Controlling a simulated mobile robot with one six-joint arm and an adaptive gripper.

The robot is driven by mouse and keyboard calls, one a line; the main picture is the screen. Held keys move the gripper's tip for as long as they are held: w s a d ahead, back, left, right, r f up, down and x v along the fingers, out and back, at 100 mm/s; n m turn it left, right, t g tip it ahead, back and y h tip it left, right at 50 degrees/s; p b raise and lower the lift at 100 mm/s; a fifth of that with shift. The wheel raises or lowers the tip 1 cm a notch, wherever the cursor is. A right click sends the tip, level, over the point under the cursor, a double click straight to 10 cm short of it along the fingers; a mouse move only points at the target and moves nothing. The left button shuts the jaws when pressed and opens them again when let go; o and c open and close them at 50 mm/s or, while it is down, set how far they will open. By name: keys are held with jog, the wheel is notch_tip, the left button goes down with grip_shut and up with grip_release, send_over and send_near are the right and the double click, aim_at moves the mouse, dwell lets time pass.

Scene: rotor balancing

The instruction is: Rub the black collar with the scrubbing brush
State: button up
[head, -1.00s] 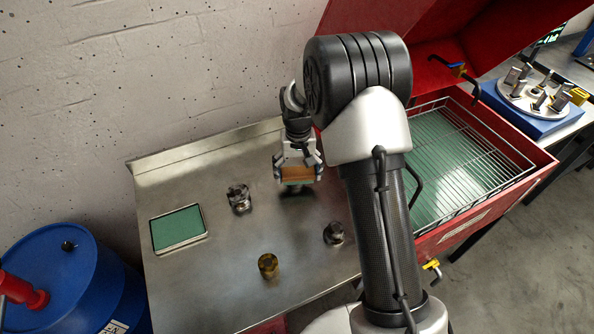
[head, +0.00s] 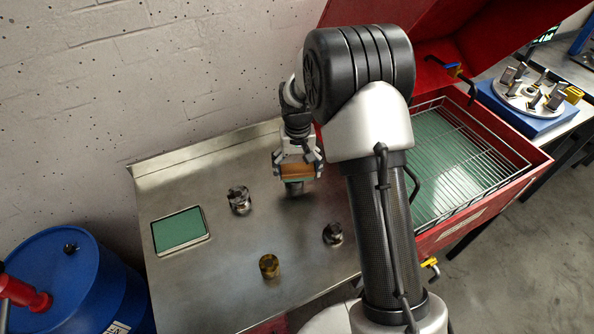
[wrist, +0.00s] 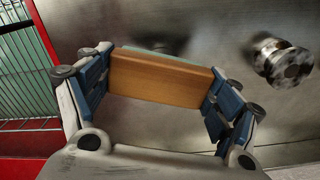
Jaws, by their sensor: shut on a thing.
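My gripper (head: 298,172) is shut on the scrubbing brush, a brown wooden block (head: 295,171) with a green edge, above the steel table. The wrist view shows the brush (wrist: 160,80) held across between both fingers.
A mottled dark metal part (head: 239,200) stands left of the gripper, another dark part (head: 333,234) front right, and a brass part (head: 269,266) in front. A green pad tray (head: 180,230) lies at left. A red washer with wire rack (head: 465,165) is at right.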

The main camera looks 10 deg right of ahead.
jog(key=shift+w+r+p, duration=0.2)
jog(key=shift+r+p, duration=0.3)
jog(key=shift+r, duration=0.35)
jog(key=shift+r+p, duration=1.35)
jog(key=shift+r, duration=0.75)
